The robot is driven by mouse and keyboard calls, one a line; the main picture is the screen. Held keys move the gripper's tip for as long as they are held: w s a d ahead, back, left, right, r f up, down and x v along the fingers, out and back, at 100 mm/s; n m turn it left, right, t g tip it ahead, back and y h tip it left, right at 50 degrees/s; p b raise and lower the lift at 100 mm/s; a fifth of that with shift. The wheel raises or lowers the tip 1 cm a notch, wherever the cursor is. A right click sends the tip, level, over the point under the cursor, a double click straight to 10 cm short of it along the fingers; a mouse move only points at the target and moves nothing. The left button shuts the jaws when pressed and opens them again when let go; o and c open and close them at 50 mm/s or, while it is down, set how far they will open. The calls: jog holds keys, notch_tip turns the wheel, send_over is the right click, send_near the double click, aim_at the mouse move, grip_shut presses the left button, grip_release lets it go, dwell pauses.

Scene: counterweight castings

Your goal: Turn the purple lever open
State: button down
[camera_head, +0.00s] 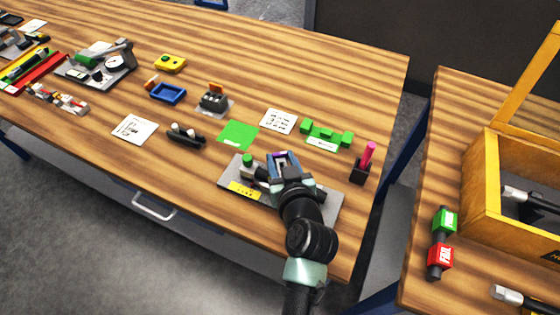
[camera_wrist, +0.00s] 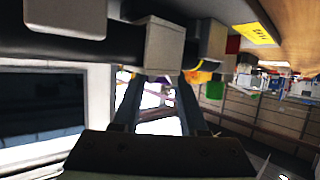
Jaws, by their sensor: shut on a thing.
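A grey plate (camera_head: 325,205) with a yellow label (camera_head: 243,190) and a green knob (camera_head: 247,160) lies near the front right edge of the table. My gripper (camera_head: 284,170) is over the middle of this plate, and a purple piece (camera_head: 281,162), which looks like the lever, shows between its fingers. In the wrist view my gripper's fingers (camera_wrist: 160,82) reach up to a grey block on a dark bar (camera_wrist: 100,45), with the yellow label (camera_wrist: 256,34) beyond. My gripper is shut on the lever, whose grasped part is mostly hidden.
A black holder with a pink peg (camera_head: 367,155) stands right of the plate. A green mat (camera_head: 238,134) and a green bracket (camera_head: 326,134) lie behind. A second table on the right, across a gap, carries a yellow wooden crate (camera_head: 487,185) and a green-and-red block (camera_head: 440,245).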

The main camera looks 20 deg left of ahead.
jog(key=n+y+b, duration=0.1)
jog(key=n+g+b, duration=0.1)
jog(key=g+y+b, duration=0.1)
jog(key=b, duration=0.1)
jog(key=shift+w+d+f+n+y, duration=0.15)
jog(key=shift+w+d+n+y, duration=0.15)
jog(key=shift+w+d+n, duration=0.1)
jog(key=n+g+y+b, duration=0.1)
jog(key=b, duration=0.1)
jog(key=n+g+y+b, duration=0.1)
jog(key=n+g+b, duration=0.1)
jog(key=shift+w+d+n+g, duration=0.15)
jog(key=shift+w+n+g, duration=0.05)
jog(key=shift+n+g, duration=0.1)
jog(key=n+g+y+b, duration=0.1)
jog(key=n+g+b, duration=0.2)
jog(key=shift+w+b, duration=0.15)
jog(key=shift+b, duration=0.25)
jog(key=shift+n+g+b, duration=0.5)
jog(key=shift+g+b, duration=0.2)
jog(key=shift+g, duration=0.4)
jog(key=c, duration=0.7)
grip_release()
jog(key=p+v, duration=0.1)
jog(key=v, duration=1.2)
